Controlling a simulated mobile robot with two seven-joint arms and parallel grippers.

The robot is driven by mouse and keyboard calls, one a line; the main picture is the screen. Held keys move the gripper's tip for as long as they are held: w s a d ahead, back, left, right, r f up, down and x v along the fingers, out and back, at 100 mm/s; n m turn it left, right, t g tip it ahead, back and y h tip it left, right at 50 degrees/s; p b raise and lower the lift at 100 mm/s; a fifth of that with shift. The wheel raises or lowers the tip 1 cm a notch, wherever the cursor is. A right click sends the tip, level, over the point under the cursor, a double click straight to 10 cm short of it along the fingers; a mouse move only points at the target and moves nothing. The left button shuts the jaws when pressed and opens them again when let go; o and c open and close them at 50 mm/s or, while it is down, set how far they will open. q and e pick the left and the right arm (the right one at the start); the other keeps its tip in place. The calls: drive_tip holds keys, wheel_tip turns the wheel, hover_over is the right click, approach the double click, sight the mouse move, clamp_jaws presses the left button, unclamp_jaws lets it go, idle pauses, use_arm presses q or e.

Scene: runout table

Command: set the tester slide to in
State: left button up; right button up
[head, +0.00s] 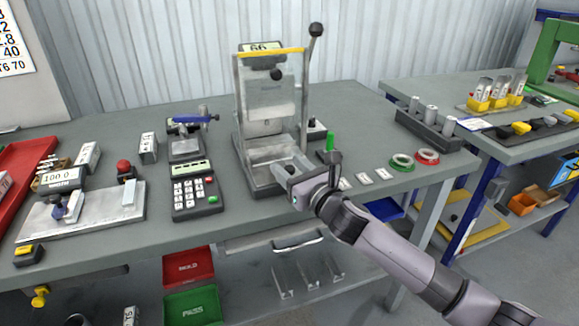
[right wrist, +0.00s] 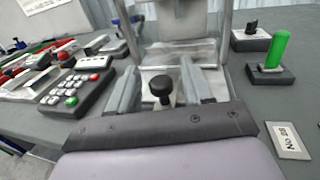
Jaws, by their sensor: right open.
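The tester (head: 243,130) is a grey upright frame with a display on top, a yellow bar, a clear panel and a tall lever on its right side. Its slide (head: 272,150) is a pale metal plate low in the front. In the right wrist view a black round knob (right wrist: 160,86) stands at the slide's near end. My right gripper (head: 287,170) is at the tester's front. It is open, and its fingers (right wrist: 163,92) stand left and right of the knob with gaps visible. In the head view the gripper hides the knob. My left gripper is out of view.
A keypad (head: 195,193) stands left of the tester, and a green-handled switch (head: 330,143) stands to its right. Small labels (head: 365,178) and green and red rings (head: 402,162) lie further right. Bare table lies between the keypad and the tester base.

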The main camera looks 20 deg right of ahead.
sight(284, 159)
drive_tip(key=shift+w+a, duration=0.1)
drive_tip(key=shift+w, duration=0.2)
clamp_jaws()
drive_tip(key=shift+w+b, duration=0.35)
drive_tip(key=shift+w, duration=1.5)
unclamp_jaws()
drive_tip(key=shift+v, duration=3.55)
